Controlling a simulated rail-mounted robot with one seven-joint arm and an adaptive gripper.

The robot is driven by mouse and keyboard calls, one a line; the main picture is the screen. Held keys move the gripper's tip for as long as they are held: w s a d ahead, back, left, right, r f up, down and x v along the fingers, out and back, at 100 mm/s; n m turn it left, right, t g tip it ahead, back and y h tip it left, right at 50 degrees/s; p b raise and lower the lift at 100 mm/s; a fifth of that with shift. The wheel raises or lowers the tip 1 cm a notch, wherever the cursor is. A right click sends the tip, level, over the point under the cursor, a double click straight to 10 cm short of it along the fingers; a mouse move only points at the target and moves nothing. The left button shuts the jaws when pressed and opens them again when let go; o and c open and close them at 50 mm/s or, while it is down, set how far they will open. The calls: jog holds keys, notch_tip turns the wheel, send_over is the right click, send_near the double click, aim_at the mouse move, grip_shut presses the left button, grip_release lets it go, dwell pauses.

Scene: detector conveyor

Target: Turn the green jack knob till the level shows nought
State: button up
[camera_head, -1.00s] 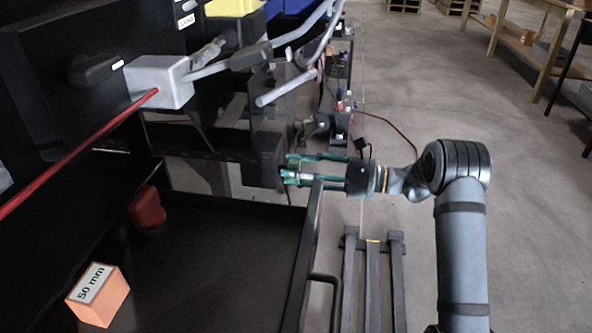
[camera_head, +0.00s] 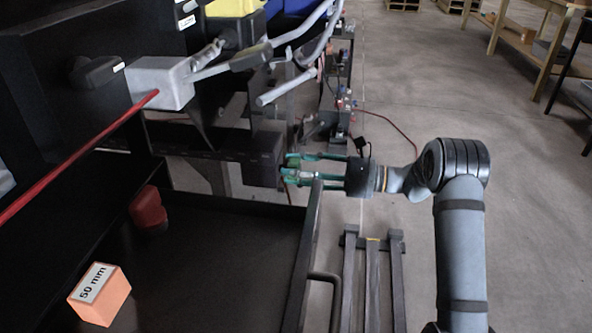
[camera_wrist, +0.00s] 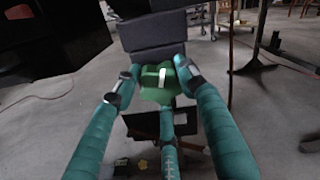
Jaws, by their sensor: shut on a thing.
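The green jack knob (camera_wrist: 158,84) is in the middle of the wrist view, with a white mark on its face. It sits against a dark box (camera_wrist: 155,40). My gripper (camera_wrist: 155,72) has its teal fingers closed around the knob, one on each side and one below. In the head view my gripper (camera_head: 288,170) points left at the end of the dark box (camera_head: 262,160), beside the tray. The knob is mostly hidden by the fingers there. I cannot make out a level readout in either view.
A black tray (camera_head: 230,270) with a raised rim and handle lies left of my gripper. It holds an orange block marked 50 mm (camera_head: 100,294) and a red piece (camera_head: 148,208). A red rod (camera_head: 80,155) crosses above. A slatted stand (camera_head: 372,280) is below my arm. Open floor lies right.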

jog(key=shift+a+r, duration=0.15)
jog(key=shift+r, duration=0.2)
jog(key=o, duration=0.9)
jog(key=shift+s, duration=0.1)
jog(key=shift+o, duration=1.2)
jog(key=shift+f, duration=0.1)
jog(key=s+d, duration=0.1)
jog(key=d, duration=1.1)
jog(key=shift+s, duration=0.3)
jog(key=shift+d, duration=0.1)
